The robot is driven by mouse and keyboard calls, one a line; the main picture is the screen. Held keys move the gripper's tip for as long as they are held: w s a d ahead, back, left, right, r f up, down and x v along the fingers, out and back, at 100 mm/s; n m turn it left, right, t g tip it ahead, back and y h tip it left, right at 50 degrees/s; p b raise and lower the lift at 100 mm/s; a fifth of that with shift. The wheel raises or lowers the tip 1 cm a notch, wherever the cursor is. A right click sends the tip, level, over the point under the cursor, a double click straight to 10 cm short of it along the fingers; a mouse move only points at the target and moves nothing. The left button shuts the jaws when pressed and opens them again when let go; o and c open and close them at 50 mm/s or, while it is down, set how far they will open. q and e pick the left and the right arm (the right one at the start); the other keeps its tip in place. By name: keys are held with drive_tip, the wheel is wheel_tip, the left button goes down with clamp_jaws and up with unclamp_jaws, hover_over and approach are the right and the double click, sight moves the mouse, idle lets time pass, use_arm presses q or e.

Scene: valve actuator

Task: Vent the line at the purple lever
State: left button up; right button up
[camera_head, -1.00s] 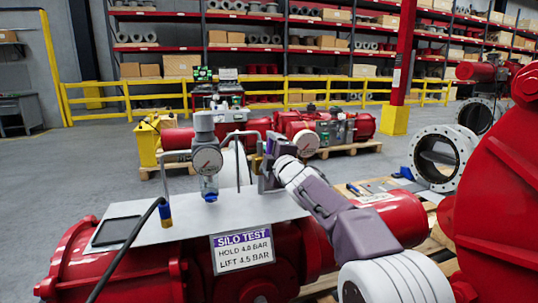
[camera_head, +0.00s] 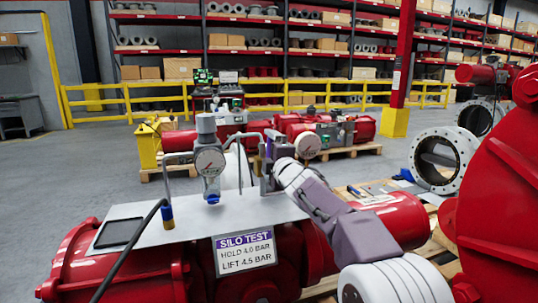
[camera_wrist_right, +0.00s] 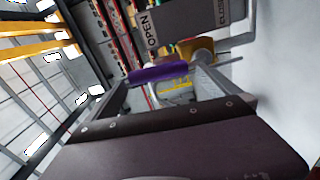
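The purple lever (camera_wrist_right: 160,73) shows clearly in the right wrist view, lying across the space in front of my right gripper (camera_wrist_right: 165,85). The two grey fingers are apart, one near each end of the lever. I cannot tell whether they touch it. In the head view my right gripper (camera_head: 268,168) is at the valve block behind the regulator, and mostly hides the lever. A grey plate (camera_wrist_right: 185,35) marked OPEN and CLOSED stands just beyond the lever, beside a brass-coloured part (camera_wrist_right: 196,48). My left gripper is not in view.
A regulator with a gauge (camera_head: 209,162) stands left of my right gripper, and a second gauge (camera_head: 307,146) just right of it. A SILO TEST sign (camera_head: 245,252) hangs on the metal plate's front edge. A black hose (camera_head: 125,255) crosses the left. A large red flange (camera_head: 505,190) stands right.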

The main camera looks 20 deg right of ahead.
drive_tip(key=shift+s, duration=0.1)
drive_tip(key=s, duration=0.9)
drive_tip(key=shift+d, duration=0.15)
